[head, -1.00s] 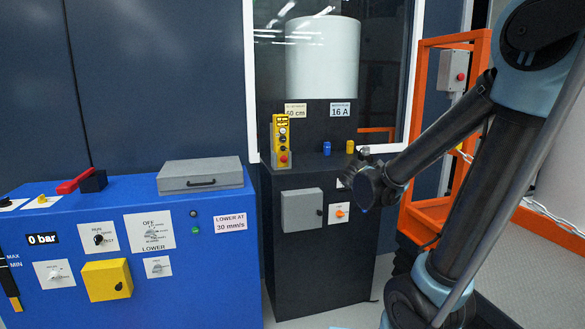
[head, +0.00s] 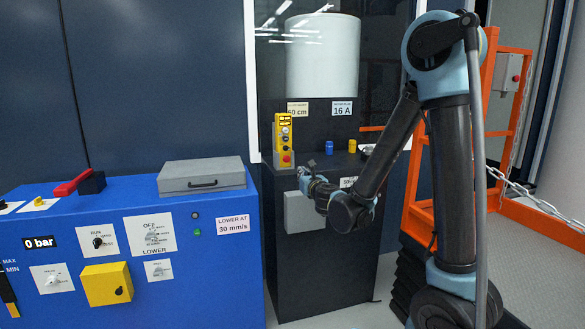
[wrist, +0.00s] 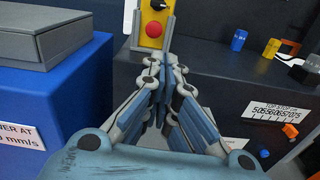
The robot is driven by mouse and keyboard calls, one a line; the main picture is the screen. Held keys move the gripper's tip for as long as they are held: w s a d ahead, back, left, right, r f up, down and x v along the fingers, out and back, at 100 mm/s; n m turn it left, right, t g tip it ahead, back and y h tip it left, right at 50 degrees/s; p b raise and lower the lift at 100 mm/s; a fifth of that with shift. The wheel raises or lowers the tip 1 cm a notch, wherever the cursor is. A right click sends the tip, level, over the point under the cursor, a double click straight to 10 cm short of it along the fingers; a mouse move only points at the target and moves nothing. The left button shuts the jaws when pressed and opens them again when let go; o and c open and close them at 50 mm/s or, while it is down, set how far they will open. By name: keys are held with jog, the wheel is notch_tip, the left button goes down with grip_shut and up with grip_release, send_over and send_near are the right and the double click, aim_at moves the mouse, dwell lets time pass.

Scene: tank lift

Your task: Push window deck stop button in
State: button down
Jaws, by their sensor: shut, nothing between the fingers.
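A yellow control box (head: 284,138) stands upright at the left of the dark deck below the window, with a red button (head: 287,158) low on its face and darker controls above. In the wrist view the yellow box (wrist: 154,12) and its red button (wrist: 153,32) show at the top, just beyond my fingertips. My gripper (wrist: 165,62) is shut and empty, pointing toward the button. In the head view my gripper (head: 304,172) is in front of the dark cabinet, a little right of and below the button. I see no contact with the button.
The blue console (head: 190,262) with a grey case (head: 202,172) on it stands to the left. Blue (head: 329,147) and yellow (head: 352,145) caps sit on the deck to the right. An orange frame (head: 497,120) carries a grey box with another red button (head: 516,78).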

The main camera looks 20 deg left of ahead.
aim_at(287, 162)
jog(key=shift+s+a+f+n+y, duration=0.2)
jog(key=shift+a+n+y, duration=0.1)
jog(key=shift+a+n, duration=0.2)
jog(key=x, duration=1.4)
jog(key=shift+f, duration=0.15)
jog(key=shift+w+a, duration=0.45)
jog(key=shift+w, duration=0.15)
jog(key=shift+w+a, duration=0.1)
jog(key=shift+w, duration=0.2)
dwell(0.4)
